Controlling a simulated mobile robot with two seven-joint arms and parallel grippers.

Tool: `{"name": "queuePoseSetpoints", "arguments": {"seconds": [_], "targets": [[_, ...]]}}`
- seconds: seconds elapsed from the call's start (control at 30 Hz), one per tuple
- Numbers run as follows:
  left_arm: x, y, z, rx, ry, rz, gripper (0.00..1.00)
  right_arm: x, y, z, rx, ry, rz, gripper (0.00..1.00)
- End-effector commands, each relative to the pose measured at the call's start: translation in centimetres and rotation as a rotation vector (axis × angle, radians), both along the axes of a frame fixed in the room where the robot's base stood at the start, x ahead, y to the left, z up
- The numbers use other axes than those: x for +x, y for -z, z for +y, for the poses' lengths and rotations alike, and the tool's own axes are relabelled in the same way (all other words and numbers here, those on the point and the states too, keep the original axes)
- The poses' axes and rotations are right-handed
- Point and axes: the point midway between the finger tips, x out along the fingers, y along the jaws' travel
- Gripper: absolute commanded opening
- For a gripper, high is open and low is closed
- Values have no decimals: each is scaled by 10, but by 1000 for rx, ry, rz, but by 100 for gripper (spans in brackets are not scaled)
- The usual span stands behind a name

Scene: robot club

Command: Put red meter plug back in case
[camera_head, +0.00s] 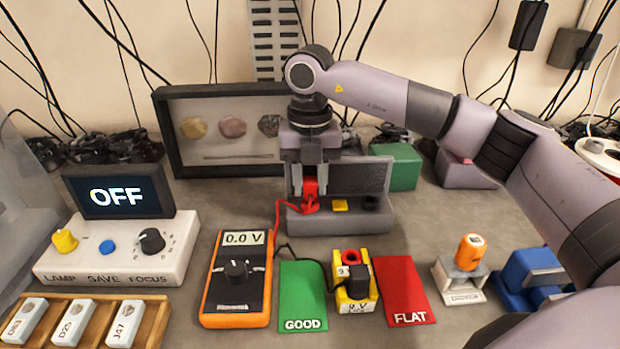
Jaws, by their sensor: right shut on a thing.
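My right gripper (311,185) points down over the left end of the grey open case (340,222) and is shut on the red meter plug (310,188). The plug is at the case's left part; I cannot tell whether it is seated. Its red lead runs down to the orange multimeter (238,278), whose display reads 0.0 V. A yellow piece (340,205) and a dark round socket or piece (370,203) show in the case to the right of the plug. A black plug (357,280) sits at the yellow battery holder (353,296). My left gripper is not in view.
A green GOOD card (303,290) and a red FLAT card (405,285) flank the battery holder. An orange battery on a white stand (462,285) and a blue device (530,272) are at right. A lamp control box (118,252) and labelled tray (155,325) are at left.

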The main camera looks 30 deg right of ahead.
Motion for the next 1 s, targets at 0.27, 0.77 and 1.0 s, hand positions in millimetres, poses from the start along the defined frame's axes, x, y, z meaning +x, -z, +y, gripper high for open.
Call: {"name": "queuePoseSetpoints", "arguments": {"seconds": [0.27,0.77,1.0], "targets": [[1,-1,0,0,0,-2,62,0,1,0,0,-1,0,6],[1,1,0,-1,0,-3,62,0,6,0,0,0,0,6],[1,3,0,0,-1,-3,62,0,9,0,1,0,0,6]]}}
